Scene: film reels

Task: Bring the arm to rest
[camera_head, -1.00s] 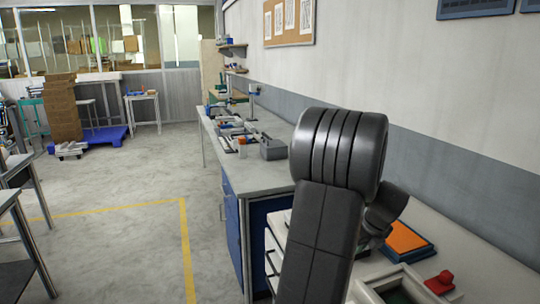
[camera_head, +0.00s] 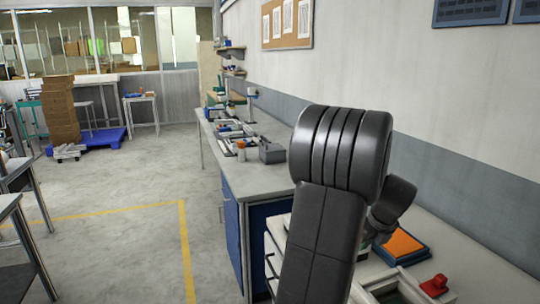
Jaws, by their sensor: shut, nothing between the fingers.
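My dark grey arm stands upright in the right half of the head view, bent at a thick ribbed joint. A further link of it shows behind, on the right. My gripper is not in view; the arm's own links or the frame edge hide it. No film reel can be made out.
A light worktop (camera_head: 476,266) runs along the right wall under my arm. On it are an orange and blue flat item (camera_head: 404,245), a red object (camera_head: 435,285) and a pale tray (camera_head: 366,295). A long bench (camera_head: 240,173) with tools stands beyond. The floor (camera_head: 125,230) at left is open.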

